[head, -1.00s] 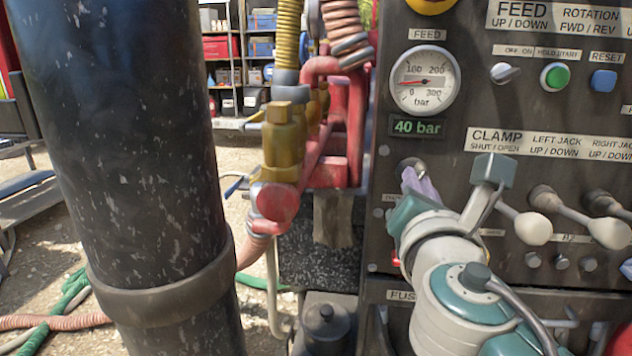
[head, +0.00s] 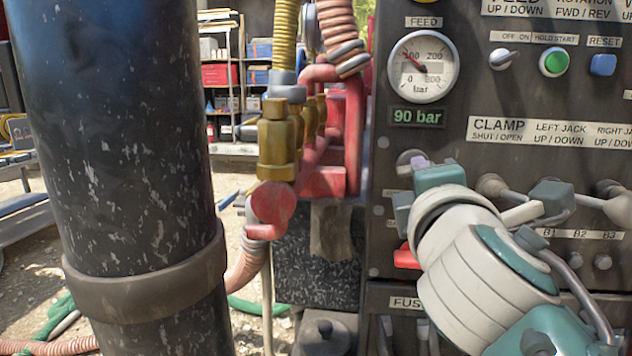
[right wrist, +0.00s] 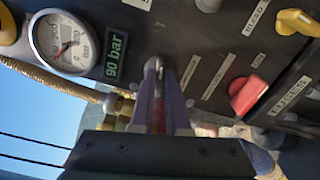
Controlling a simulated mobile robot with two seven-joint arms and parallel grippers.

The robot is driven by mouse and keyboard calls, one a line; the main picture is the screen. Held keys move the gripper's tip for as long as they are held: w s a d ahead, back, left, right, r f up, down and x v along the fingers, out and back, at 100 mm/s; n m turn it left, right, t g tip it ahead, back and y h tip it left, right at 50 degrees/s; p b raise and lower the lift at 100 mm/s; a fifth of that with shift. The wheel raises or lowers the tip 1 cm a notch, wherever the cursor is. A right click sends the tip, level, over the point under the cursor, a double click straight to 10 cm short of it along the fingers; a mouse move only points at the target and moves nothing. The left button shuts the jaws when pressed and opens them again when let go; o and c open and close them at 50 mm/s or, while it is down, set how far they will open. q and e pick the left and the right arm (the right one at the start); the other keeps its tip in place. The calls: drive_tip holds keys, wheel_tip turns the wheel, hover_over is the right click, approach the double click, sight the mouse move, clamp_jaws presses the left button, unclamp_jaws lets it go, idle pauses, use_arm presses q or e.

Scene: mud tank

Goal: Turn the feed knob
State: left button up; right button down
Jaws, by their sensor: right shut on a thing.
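The feed knob (head: 407,157) is a round grey metal knob on the dark panel, below the feed gauge (head: 423,67). It is mostly covered by my right gripper (head: 418,164) in the head view. In the right wrist view the purple fingers of my right gripper (right wrist: 159,85) are shut on the knob (right wrist: 153,66). The gauge needle points to the upper left, and the green display (head: 416,117) reads 90 bar. The display also shows in the right wrist view (right wrist: 116,54). My left gripper is not in view.
Clamp and jack levers (head: 493,186) stick out of the panel close to my right wrist. A red knob or handle (right wrist: 248,93) sits near the fingers in the right wrist view. A thick black pipe (head: 120,160) stands at the left, with hoses and brass fittings (head: 276,140) beside the panel.

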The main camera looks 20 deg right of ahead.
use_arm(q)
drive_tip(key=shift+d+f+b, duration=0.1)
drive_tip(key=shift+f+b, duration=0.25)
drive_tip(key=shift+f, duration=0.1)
use_arm(e)
drive_tip(key=shift+m, duration=0.8)
drive_tip(key=c, duration=0.9)
unclamp_jaws()
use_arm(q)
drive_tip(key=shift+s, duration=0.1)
